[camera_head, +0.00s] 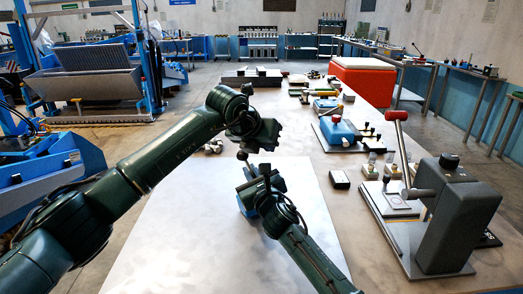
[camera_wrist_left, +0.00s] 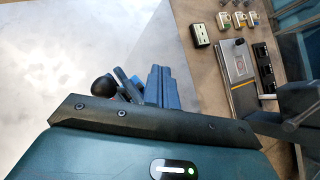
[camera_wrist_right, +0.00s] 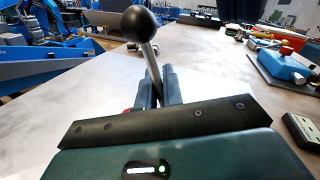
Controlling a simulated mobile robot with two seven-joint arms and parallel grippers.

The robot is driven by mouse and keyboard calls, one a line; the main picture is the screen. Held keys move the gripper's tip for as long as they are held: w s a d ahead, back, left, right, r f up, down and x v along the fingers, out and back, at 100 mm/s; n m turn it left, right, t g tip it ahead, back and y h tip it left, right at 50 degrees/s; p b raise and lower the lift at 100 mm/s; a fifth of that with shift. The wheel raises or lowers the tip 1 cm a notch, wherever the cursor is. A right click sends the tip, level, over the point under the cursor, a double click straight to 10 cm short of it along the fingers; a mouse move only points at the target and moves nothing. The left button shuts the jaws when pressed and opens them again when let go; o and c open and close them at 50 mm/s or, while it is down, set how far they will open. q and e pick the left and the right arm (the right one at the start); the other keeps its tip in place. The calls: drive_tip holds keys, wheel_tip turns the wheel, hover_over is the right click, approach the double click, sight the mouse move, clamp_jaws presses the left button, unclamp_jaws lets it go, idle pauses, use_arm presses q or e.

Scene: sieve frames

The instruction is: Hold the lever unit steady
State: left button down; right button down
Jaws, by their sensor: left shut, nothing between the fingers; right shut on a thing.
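A lever with a black ball knob and a metal rod shows in the right wrist view (camera_wrist_right: 141,24). I take it as part of the lever unit. My right gripper (camera_wrist_right: 157,86) is shut on its rod, with the knob standing above the fingers. In the head view the knob (camera_head: 242,155) sits just below my left gripper (camera_head: 258,136). My right gripper (camera_head: 258,178) is lower, over the pale sheet. My left gripper's fingers (camera_wrist_left: 160,88) are shut and empty, beside the knob (camera_wrist_left: 105,86) in the left wrist view. The unit's base is largely hidden by my right gripper.
A grey press with a red-handled lever (camera_head: 448,215) stands at the right on a metal plate. A small black-framed box (camera_head: 340,179), a blue device (camera_head: 338,130) and a red crate (camera_head: 363,80) line the table's right side. The pale sheet (camera_head: 190,250) is largely clear.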

use_arm(q)
drive_tip(key=shift+a, duration=0.2)
drive_tip(key=shift+f, duration=0.1)
drive_tip(key=s+a+r, duration=0.1)
drive_tip(key=s+a, duration=0.6)
drive_tip(key=s, duration=0.4)
drive_tip(key=shift+r, duration=0.25)
drive_tip(key=shift+f, duration=0.1)
drive_tip(key=s+a+f+n+t+h, duration=0.1)
drive_tip(key=a+h, duration=0.3)
drive_tip(key=a, duration=0.4)
drive_tip(key=shift+s+f+n+t+h, duration=0.15)
drive_tip(key=shift+f+n+t+h, duration=0.15)
drive_tip(key=shift+f+n+t, duration=0.35)
